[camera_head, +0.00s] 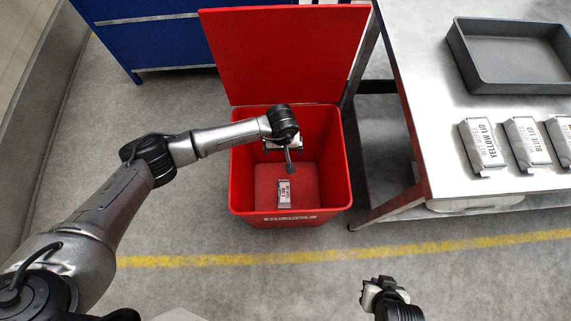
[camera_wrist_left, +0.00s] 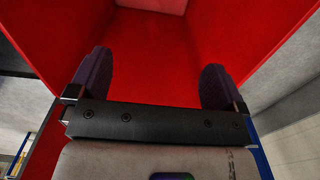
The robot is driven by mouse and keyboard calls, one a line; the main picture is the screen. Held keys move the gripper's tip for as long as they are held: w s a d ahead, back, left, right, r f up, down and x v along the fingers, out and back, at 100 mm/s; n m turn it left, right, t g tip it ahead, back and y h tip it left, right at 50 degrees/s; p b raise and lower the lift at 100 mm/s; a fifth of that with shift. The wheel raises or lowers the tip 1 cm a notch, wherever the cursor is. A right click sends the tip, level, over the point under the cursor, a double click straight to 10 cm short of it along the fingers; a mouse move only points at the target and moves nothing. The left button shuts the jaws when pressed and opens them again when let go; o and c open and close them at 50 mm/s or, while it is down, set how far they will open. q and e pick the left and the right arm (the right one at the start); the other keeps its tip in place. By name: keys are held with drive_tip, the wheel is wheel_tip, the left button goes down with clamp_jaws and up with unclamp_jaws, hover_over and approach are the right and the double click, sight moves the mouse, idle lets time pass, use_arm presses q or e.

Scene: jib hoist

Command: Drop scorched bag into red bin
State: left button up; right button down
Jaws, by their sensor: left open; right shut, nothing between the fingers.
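The red bin (camera_head: 241,190) stands on the floor with its lid (camera_head: 285,55) raised at the back. A small pale bag with dark print (camera_head: 284,194) lies on the bin's floor; I cannot tell scorch marks on it. My left gripper (camera_head: 290,165) is over the bin's opening, apart from the bag. In the left wrist view its two fingers (camera_wrist_left: 155,85) are spread with nothing between them, and the red bin interior (camera_wrist_left: 155,60) lies beyond. My right gripper (camera_head: 370,290) is at the bottom right, shut and empty, away from the bin.
A metal table (camera_head: 440,150) stands at the right. It holds a grey tray (camera_head: 515,75), a bag labelled yellow lid (camera_head: 483,146), a bag labelled blue lid (camera_head: 527,143) and another bag (camera_head: 562,138) cut by the edge. A blue cabinet (camera_head: 150,35) stands behind. Floor in front is clear.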

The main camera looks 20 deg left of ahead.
use_arm(q)
wheel_tip(320, 180, up, 14)
drive_tip(key=p, duration=0.3)
drive_tip(key=shift+p, duration=0.3)
drive_tip(key=shift+f, duration=0.1)
idle(0.4)
